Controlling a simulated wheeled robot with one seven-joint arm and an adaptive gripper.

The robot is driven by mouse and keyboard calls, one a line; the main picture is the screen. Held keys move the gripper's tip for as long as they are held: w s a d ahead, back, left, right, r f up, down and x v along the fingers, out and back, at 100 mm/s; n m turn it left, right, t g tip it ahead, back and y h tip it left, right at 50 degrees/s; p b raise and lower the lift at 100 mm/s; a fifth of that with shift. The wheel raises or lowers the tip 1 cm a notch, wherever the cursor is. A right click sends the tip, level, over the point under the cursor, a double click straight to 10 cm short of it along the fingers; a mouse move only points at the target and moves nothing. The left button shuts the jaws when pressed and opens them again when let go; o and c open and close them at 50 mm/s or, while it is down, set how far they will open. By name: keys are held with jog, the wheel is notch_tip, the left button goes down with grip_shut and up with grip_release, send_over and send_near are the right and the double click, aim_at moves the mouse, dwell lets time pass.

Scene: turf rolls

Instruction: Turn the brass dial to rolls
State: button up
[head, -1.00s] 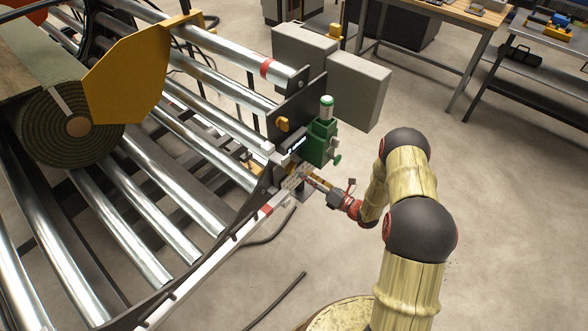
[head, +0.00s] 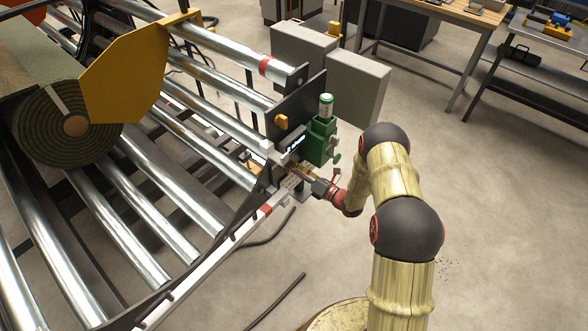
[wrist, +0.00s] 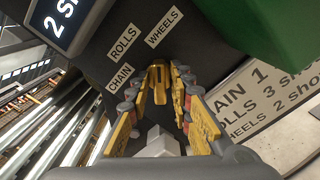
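The brass dial (wrist: 159,76) is in the wrist view, on a dark panel (wrist: 110,42) below the labels CHAIN (wrist: 118,78), ROLLS (wrist: 123,42) and WHEELS (wrist: 164,27). I cannot tell for sure which label it points to. My gripper (wrist: 157,88) has its yellow fingers spread on either side of the dial, with small gaps apparent; contact is not clear. In the head view my gripper (head: 306,177) is at the machine's corner, below the green pump unit (head: 321,140); the dial is too small to make out there.
A lit display (wrist: 66,18) reads "2 S", cut off by the frame. A sign (wrist: 275,95) at the right lists chain, rolls and wheels with shot counts. Steel rollers (head: 150,160) and a turf roll (head: 65,125) are at the left.

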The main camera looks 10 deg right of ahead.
grip_shut()
jog(key=shift+n, duration=0.4)
jog(key=shift+s+a+n+b, duration=0.1)
jog(key=shift+n+b, duration=1)
jog(key=shift+n, duration=2.9)
jog(key=shift+o, duration=1.6)
grip_release()
